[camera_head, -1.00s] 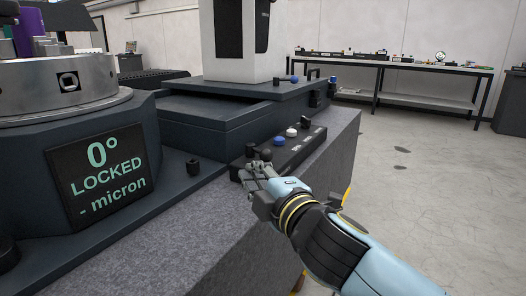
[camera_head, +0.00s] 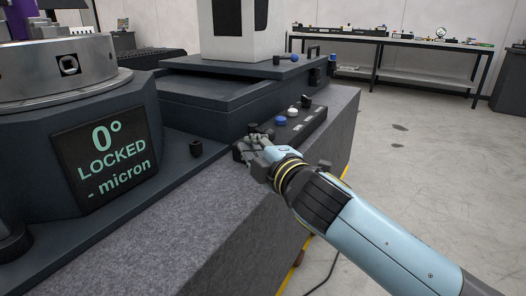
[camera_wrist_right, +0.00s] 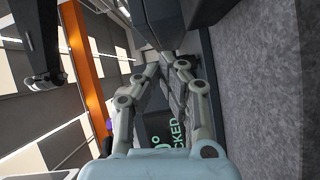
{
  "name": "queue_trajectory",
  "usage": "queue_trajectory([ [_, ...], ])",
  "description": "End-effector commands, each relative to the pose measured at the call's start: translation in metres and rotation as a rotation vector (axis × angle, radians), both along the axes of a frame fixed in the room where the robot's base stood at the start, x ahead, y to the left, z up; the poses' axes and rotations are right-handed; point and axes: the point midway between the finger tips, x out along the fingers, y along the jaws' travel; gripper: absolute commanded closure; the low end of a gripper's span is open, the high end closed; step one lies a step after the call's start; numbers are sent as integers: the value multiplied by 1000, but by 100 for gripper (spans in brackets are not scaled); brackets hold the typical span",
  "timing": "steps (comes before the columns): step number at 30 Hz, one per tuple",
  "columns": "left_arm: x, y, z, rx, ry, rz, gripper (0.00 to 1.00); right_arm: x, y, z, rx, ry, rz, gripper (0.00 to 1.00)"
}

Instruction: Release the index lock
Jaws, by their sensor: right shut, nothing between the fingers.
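The index display (camera_head: 105,152) on the rotary unit reads "0°", "LOCKED" and "- micron". Part of it shows sideways in the right wrist view (camera_wrist_right: 166,140). A dark control box (camera_head: 299,127) on the granite bed carries a blue button (camera_head: 281,121), a white button (camera_head: 292,111) and dark knobs, one (camera_head: 306,101) at its far end. My right gripper (camera_head: 250,148) is shut and empty at the box's near end, and partly hides the dark controls there. I cannot tell whether it touches them. In the wrist view the fingers (camera_wrist_right: 165,62) converge. My left gripper is out of view.
A lever with a blue ball (camera_head: 294,58) sits behind the box. The granite edge drops to open floor (camera_head: 430,190) on the right. A bench (camera_head: 400,47) stands far back.

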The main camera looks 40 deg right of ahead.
Motion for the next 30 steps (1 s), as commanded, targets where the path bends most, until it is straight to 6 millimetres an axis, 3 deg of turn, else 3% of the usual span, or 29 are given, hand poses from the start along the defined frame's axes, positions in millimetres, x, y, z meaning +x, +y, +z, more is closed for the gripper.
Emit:
queue_trajectory([
  [3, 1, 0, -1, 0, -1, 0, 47, 27, -4, -1, 0, -2, 0, 100],
  [6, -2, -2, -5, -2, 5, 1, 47, 40, -12, -5, -6, 2, 0, 100],
  [15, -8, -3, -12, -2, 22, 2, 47, 41, -43, -11, -2, 2, 0, 100],
  [30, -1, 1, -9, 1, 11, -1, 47, 40, -46, -10, -1, 2, 9, 100],
])
